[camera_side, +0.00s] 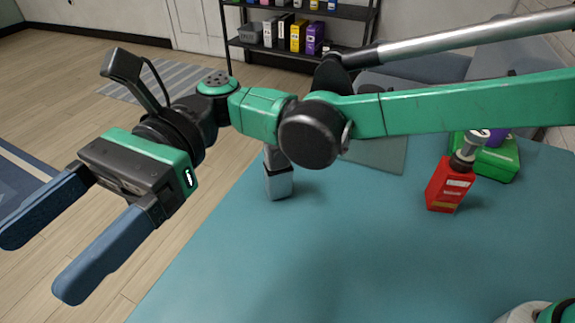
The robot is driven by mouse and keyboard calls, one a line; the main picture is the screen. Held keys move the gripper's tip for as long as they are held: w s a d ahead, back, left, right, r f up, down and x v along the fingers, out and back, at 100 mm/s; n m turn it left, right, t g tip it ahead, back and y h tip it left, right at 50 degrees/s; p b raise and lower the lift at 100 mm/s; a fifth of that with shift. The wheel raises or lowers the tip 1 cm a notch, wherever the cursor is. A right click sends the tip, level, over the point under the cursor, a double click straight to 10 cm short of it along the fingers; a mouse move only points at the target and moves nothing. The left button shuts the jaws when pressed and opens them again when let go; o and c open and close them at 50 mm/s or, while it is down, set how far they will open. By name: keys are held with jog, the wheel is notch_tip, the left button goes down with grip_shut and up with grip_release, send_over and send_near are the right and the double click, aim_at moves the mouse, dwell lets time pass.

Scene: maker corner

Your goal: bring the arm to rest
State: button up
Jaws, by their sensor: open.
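My gripper (68,244) is at the left of the side view, with its two blue fingers spread apart and nothing between them. It hangs out past the left edge of the teal table (230,270), over the wooden floor. My green arm reaches across the picture from the right, above the table. It hides part of the table's far side.
A grey block-like object (279,185) stands on the table below my arm, its top partly hidden. The table's front middle is clear. A dark shelf (345,12) stands behind.

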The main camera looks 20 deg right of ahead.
jog(key=shift+f, duration=1.7)
